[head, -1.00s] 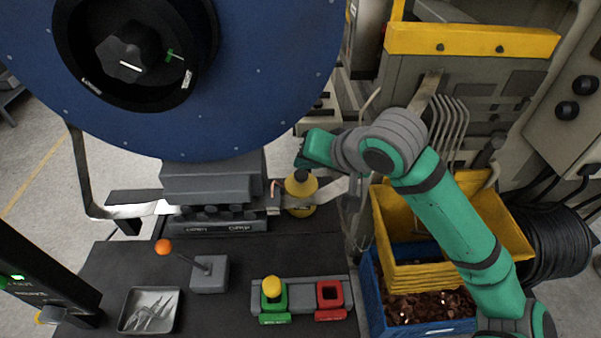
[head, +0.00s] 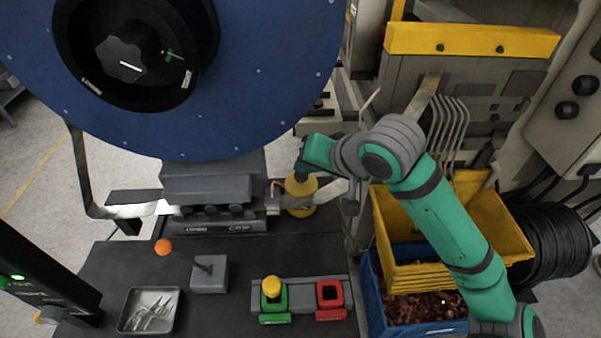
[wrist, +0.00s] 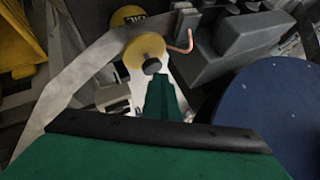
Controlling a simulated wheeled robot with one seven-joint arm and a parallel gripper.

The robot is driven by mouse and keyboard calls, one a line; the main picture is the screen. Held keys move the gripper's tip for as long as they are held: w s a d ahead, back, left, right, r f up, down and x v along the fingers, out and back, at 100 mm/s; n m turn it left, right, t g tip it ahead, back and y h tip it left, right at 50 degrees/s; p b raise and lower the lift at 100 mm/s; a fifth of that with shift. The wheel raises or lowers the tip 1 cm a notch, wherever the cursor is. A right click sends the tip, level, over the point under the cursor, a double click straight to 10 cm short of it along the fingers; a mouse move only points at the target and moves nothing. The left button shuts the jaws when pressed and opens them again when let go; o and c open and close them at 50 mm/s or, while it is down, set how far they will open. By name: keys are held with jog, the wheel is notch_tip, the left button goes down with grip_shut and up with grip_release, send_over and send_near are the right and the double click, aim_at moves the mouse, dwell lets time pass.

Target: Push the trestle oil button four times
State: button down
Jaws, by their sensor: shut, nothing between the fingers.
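The trestle's oil unit is a yellow round body (head: 300,194) with a small black button (head: 301,177) on top, right of the grey clamp block. My gripper (head: 302,164) is teal with a dark tip, shut and empty, just above the button. I cannot tell for sure whether it touches. In the wrist view the yellow body (wrist: 143,48) and its black button (wrist: 152,66) lie just past the tip of my gripper (wrist: 163,90).
A metal strip (head: 328,190) runs right beside the yellow body. The blue reel (head: 270,75) hangs above left. A green and red button box (head: 303,298), an orange-knobbed lever (head: 163,247) and yellow (head: 515,240) and blue (head: 372,295) bins stand around.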

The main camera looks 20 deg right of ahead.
aim_at(304, 176)
jog(key=shift+f, duration=0.85)
dwell(0.8)
jog(key=shift+r, duration=1.35)
jog(key=shift+r, duration=0.1)
jog(key=shift+w+r, duration=0.1)
jog(key=shift+r, duration=2.25)
jog(key=shift+w, duration=0.1)
